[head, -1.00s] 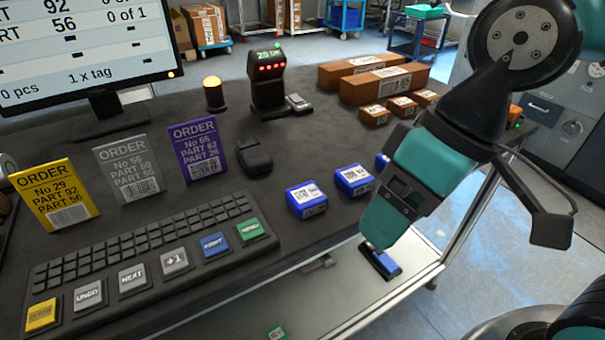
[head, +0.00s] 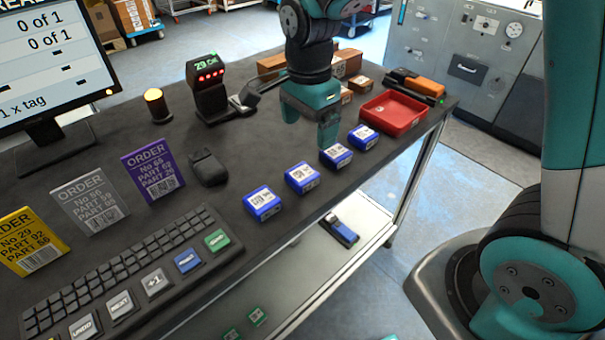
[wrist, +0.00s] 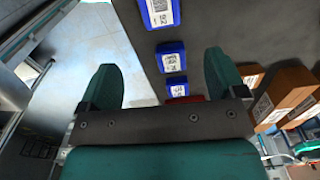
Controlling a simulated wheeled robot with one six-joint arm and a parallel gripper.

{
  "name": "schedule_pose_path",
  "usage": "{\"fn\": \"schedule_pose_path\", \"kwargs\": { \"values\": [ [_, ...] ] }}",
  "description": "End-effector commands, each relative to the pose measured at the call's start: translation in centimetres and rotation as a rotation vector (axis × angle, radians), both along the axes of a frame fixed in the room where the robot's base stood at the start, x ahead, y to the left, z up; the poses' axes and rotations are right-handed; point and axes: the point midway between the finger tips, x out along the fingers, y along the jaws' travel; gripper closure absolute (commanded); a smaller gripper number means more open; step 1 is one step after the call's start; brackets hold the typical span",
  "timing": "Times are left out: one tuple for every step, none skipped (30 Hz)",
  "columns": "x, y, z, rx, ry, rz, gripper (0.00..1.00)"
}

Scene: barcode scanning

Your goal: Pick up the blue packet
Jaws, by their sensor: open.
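Several blue packets with white barcode labels lie in a slanted row along the front of the dark table: one nearest the keyboard (head: 261,204), one after it (head: 302,178), a third (head: 336,157) and one closest to the red tray (head: 363,137). My gripper (head: 309,130) is open and empty above the table, its teal fingers close to the third packet in the picture. In the wrist view, both fingers are spread apart (wrist: 160,70), with a blue packet (wrist: 171,58) between them in the picture and another (wrist: 160,13) further up. No packet is held.
A red tray (head: 397,113) sits at the table's right end, by an orange and black tool (head: 416,86). Brown boxes (head: 346,64) stand behind my gripper. The scanner (head: 209,92), order cards (head: 152,172) and keyboard (head: 120,272) are left. A blue-black item (head: 339,229) lies on the lower shelf.

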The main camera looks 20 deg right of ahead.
Motion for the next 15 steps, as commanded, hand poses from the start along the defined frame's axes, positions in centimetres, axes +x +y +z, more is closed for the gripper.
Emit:
{"fn": "schedule_pose_path", "kwargs": {
  "values": [
    [-0.1,0.0,-1.3,-0.002,0.006,0.001,0.11],
    [-0.1,0.0,-1.9,-0.002,0.006,0.001,0.11],
    [-0.1,0.0,-2.9,-0.001,0.007,0.002,0.11],
    [-0.1,0.0,-3.5,0.0,0.005,0.002,0.11],
    [-0.1,0.0,-4.1,0.0,0.005,0.002,0.11],
    [-0.1,0.0,-4.7,0.0,0.004,0.002,0.11],
    [-0.1,0.1,-5.2,0.0,0.003,0.003,0.11],
    [-0.1,0.1,-5.6,0.0,0.003,0.003,0.11],
    [0.0,0.1,-6.0,0.0,0.002,0.003,0.11],
    [-0.1,0.1,-6.3,0.0,0.002,0.003,0.11],
    [-0.1,0.1,-6.5,0.001,0.001,0.003,0.11],
    [0.0,0.1,-6.7,0.001,0.0,0.003,0.11],
    [0.0,0.1,-6.8,0.001,-0.001,0.003,0.11],
    [0.0,0.2,-7.0,0.001,0.0,0.004,0.11],
    [-0.1,0.3,-7.3,0.0,0.002,0.005,0.11]
  ]
}}
